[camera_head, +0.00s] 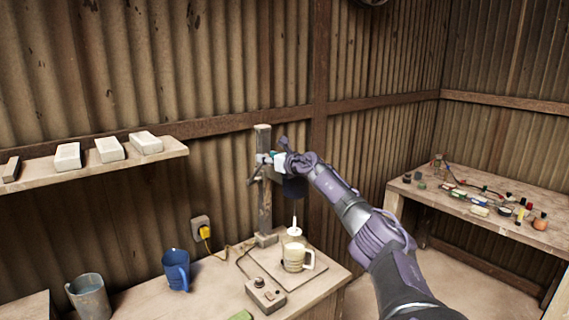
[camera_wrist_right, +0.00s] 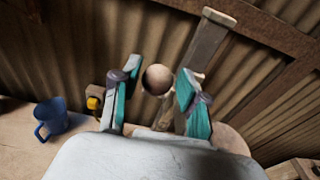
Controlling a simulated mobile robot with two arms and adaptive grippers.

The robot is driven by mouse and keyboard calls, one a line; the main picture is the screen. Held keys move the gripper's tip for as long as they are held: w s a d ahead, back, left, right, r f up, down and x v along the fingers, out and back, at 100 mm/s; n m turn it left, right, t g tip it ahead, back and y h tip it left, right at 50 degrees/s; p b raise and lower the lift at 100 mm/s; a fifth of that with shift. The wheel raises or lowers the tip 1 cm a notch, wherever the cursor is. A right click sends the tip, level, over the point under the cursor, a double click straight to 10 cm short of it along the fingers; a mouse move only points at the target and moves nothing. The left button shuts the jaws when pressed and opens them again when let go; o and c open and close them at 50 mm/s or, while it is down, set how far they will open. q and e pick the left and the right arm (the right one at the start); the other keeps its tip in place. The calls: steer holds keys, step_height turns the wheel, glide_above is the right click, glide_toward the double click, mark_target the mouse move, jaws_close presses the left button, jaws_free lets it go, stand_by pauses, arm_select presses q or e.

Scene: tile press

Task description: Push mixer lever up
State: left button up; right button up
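The mixer has a wooden post (camera_head: 264,203) standing on the workbench, with a dark head and a thin whisk (camera_head: 295,222) hanging over a cream mug (camera_head: 295,257). My right gripper (camera_head: 277,160) is up at the post's upper part and hides most of the lever in the head view. In the right wrist view, a round ball knob (camera_wrist_right: 157,79), apparently the lever's end, sits between the two teal fingers of the right gripper. Gaps show on both sides of the knob, so the fingers are open around it and not closed on it. My left gripper is out of view.
A blue mug (camera_head: 176,269), a grey metal cup (camera_head: 88,297) and a control box (camera_head: 265,294) stand on the bench (camera_head: 222,300). A yellow plug (camera_head: 205,232) is in the wall socket. A shelf with pale blocks is at left. A table with small parts (camera_head: 482,210) is at right.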

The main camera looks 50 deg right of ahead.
steer(key=f+v, duration=0.1)
steer(key=v, duration=0.8)
steer(key=shift+r, duration=0.45)
steer(key=shift+a, duration=0.15)
